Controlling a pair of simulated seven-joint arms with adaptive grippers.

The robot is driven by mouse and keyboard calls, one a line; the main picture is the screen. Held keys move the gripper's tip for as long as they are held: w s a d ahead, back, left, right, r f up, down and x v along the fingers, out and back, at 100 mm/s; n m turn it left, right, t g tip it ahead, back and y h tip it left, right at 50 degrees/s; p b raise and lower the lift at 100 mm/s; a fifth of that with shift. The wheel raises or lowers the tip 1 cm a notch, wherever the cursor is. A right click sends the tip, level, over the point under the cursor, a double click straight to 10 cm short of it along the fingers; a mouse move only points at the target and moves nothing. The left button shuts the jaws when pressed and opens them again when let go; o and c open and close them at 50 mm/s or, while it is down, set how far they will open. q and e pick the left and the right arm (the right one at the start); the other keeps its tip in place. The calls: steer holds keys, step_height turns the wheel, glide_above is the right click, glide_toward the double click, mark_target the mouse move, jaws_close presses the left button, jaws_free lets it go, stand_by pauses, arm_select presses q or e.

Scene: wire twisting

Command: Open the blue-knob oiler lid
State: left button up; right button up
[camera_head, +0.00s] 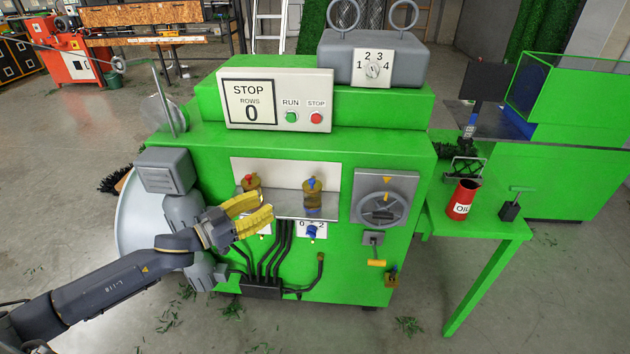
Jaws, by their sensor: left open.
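The blue-knob oiler (313,203) is a brownish, see-through cup on a grey ledge at the front of the green machine. Its blue knob (311,183) is on top, and its lid looks shut. A similar oiler with a red knob (250,181) stands to its left, partly hidden by my gripper. My left gripper (268,206) has yellow fingers, which are apart with nothing between them. It is in front of the ledge, left of the blue-knob oiler and apart from it in the picture. My right gripper is not in view.
A blue selector (312,231) sits below the oiler, with black hoses (275,250) beside it. A grey handwheel (381,207) is to the right. The red oil can (461,200) stands on a green side table (490,228). A control panel (275,100) is above.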

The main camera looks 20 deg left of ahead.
mark_target(312, 180)
arm_select(q)
steer(key=x, duration=1.7)
steer(key=shift+w, duration=0.1)
jaws_close()
stand_by(0.5)
